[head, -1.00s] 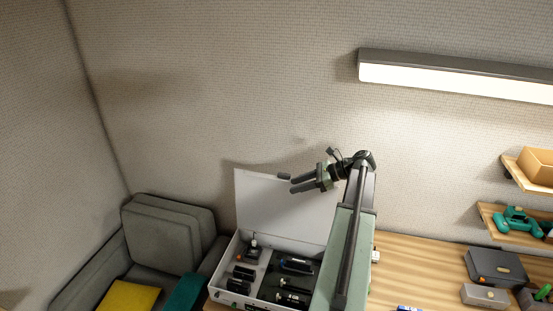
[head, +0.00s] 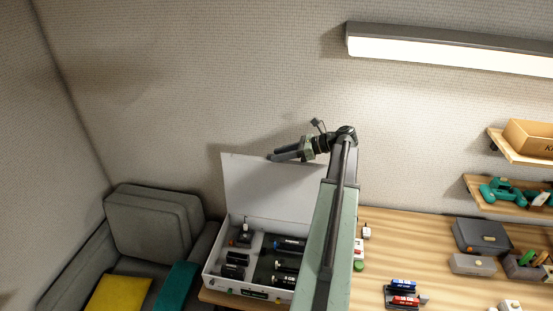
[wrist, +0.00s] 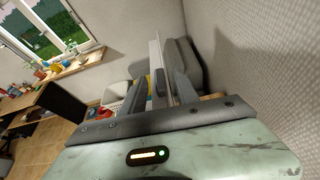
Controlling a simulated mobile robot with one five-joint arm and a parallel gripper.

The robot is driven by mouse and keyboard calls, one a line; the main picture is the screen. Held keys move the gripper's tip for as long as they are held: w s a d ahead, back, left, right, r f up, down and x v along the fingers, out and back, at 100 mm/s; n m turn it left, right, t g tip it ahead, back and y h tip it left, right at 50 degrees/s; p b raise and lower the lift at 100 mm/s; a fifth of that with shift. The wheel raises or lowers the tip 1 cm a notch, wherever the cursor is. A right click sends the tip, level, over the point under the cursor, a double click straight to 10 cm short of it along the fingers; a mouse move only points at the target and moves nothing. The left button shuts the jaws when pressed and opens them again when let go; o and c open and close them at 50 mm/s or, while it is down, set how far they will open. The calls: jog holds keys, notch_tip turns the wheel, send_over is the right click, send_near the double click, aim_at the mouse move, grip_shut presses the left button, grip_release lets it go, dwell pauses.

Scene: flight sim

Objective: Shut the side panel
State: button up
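A white case (head: 238,287) stands on the wooden worktop with its compartments uncovered. Its pale hinged panel (head: 255,190) stands upright along the back, against the wall side. My gripper (head: 278,156) is at the panel's top edge in the head view, fingers pointing left. In the wrist view my gripper (wrist: 157,80) has its two dark fingers apart, with the thin pale panel edge (wrist: 157,55) showing between them. I cannot tell whether either finger touches it. My arm hides the right end of the case and panel.
Several dark items lie inside the case. Left of it is a grey seat (head: 155,225) with yellow (head: 118,294) and teal (head: 176,288) cushions. Red and blue markers (head: 404,293) and grey boxes (head: 480,238) lie on the right worktop, below wall shelves (head: 520,205).

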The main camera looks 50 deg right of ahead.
jog(key=shift+w+a+f, duration=0.2)
jog(key=shift+w+a, duration=0.05)
jog(key=shift+w, duration=0.25)
jog(key=shift+s, duration=0.1)
grip_shut()
dwell(1.0)
